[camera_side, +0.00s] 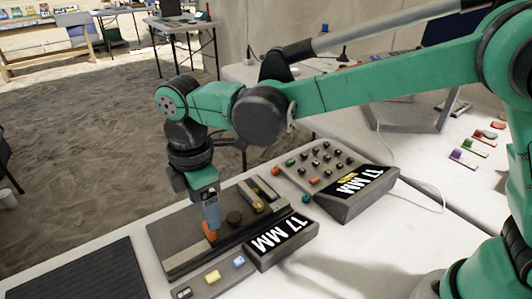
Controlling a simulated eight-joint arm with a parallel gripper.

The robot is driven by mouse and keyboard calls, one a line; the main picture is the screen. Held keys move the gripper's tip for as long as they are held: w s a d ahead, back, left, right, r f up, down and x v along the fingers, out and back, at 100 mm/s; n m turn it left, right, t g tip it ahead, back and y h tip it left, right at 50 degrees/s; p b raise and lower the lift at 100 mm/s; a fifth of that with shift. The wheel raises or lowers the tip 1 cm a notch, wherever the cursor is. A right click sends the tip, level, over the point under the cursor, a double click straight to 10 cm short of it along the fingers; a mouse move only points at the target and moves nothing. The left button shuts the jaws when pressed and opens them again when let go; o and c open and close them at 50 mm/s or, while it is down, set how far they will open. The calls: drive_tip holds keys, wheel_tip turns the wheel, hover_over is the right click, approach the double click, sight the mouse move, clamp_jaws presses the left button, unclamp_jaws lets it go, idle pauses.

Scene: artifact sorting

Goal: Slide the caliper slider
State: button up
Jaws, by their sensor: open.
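The caliper device (176,262) is a grey-brown base on the white table, with a black display (283,239) reading "17 MM" at its front right. A dark round knob (234,217) and a yellowish piece (258,205) sit on its right half. My gripper (211,228) points down over the middle of the device, left of the dark knob. An orange piece (210,234) shows right at its fingertips; I cannot tell whether it is the slider or touches the fingers. The gap between the fingers is hard to see, but the gripper is open.
A button console (325,180) with a second "17 MM" display stands behind and right. A strip with small blocks (215,279) lies in front. A dark ribbed mat (80,272) is at left. Coloured pieces (468,158) lie at far right. The front table is clear.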

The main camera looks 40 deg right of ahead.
wheel_tip(320, 180, down, 5)
drive_tip(key=shift+f, duration=0.1)
idle(0.3)
clamp_jaws()
idle(1.3)
